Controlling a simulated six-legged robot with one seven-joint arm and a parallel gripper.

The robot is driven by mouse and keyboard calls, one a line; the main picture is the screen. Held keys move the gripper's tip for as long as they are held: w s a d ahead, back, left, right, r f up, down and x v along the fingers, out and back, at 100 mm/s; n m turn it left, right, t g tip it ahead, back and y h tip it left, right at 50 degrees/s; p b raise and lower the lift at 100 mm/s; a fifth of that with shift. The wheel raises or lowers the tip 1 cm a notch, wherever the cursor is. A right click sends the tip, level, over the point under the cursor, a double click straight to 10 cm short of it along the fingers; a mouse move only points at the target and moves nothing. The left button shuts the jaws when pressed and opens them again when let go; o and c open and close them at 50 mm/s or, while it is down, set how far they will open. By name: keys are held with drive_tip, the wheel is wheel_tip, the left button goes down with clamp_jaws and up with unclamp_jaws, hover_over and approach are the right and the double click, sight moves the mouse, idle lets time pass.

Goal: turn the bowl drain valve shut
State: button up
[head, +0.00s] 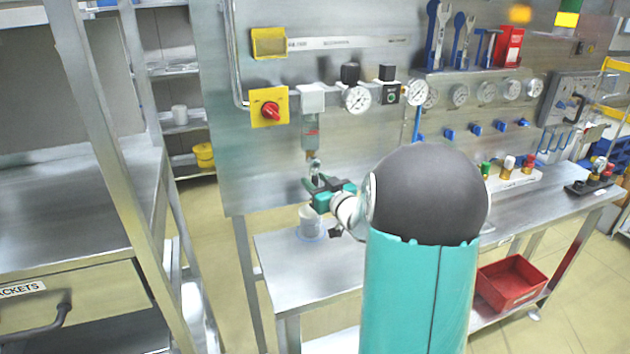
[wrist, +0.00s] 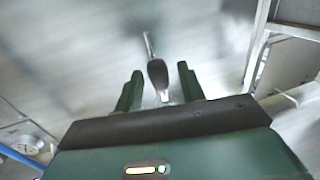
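The filter unit with its bowl (head: 311,130) hangs on the steel panel in the head view, under a white cap. The drain valve (head: 315,166) is a small metal part below the bowl, partly hidden by my gripper (head: 318,184). In the wrist view my gripper (wrist: 160,72) is open. A dark rounded grip with a thin metal stem, seemingly the valve handle (wrist: 157,74), lies between the two green fingers. Gaps show on both sides of it, so neither finger seems to touch it.
A clear container with whitish contents (head: 311,222) stands on the bench (head: 285,265) below the valve. A red knob on a yellow plate (head: 270,108) is left of the filter. A pressure gauge (head: 357,98) is to its right. A red bin (head: 511,283) sits lower right.

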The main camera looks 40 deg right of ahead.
drive_tip(key=shift+w, duration=0.5)
drive_tip(key=shift+c, duration=0.3)
clamp_jaws()
